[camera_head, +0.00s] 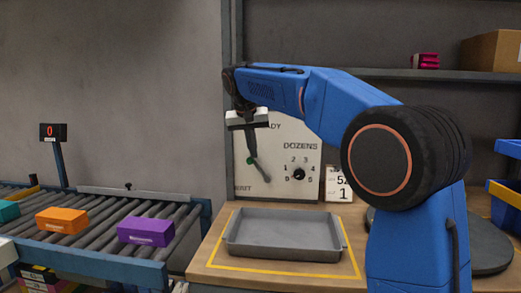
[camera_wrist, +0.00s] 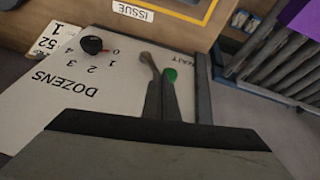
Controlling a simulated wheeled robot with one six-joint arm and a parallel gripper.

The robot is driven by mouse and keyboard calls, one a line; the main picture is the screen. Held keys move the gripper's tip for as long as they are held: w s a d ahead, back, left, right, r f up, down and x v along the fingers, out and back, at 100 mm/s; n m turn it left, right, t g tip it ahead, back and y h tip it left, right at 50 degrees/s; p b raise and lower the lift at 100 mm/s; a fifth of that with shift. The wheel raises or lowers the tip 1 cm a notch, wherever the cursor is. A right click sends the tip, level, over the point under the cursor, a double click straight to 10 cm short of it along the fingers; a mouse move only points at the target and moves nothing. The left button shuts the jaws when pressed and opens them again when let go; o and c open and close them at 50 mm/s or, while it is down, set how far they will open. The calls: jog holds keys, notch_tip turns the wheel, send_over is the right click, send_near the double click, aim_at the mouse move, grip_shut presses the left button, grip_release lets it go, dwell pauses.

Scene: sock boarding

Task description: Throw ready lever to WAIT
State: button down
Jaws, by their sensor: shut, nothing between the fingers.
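A white control panel (camera_head: 283,132) stands upright behind the bench. Its ready lever (camera_head: 265,175) is a dark arm slanting down to the right, and its rounded end shows in the wrist view (camera_wrist: 149,60). A WAIT label (camera_wrist: 205,57) is partly visible at the panel's edge, on the side away from the dial. My gripper (camera_head: 252,156) is shut and empty, pointing down in front of the panel. In the wrist view its fingers (camera_wrist: 171,97) lie close beside the lever, on the WAIT side; I cannot tell whether they touch. A green spot (camera_wrist: 171,75) shows at the fingertips.
A DOZENS dial (camera_head: 299,174) is right of the lever. A grey tray (camera_head: 284,238) sits on the wooden bench below. A roller conveyor (camera_head: 95,222) at left carries coloured boxes, including a purple one (camera_head: 146,231). A shelf (camera_head: 420,74) runs above.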

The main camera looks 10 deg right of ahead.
jog(key=shift+w+a+f, duration=0.15)
jog(key=shift+a+f, duration=0.1)
jog(key=shift+a, duration=0.25)
jog(key=shift+w+a+f, duration=0.15)
jog(key=shift+a+f, duration=0.1)
jog(key=shift+a, duration=0.25)
jog(key=shift+d+r, duration=0.2)
jog(key=shift+r, duration=0.05)
jog(key=v, duration=1.2)
jog(key=shift+w+r, duration=0.2)
jog(key=shift+w, duration=0.1)
jog(key=shift+a, duration=0.15)
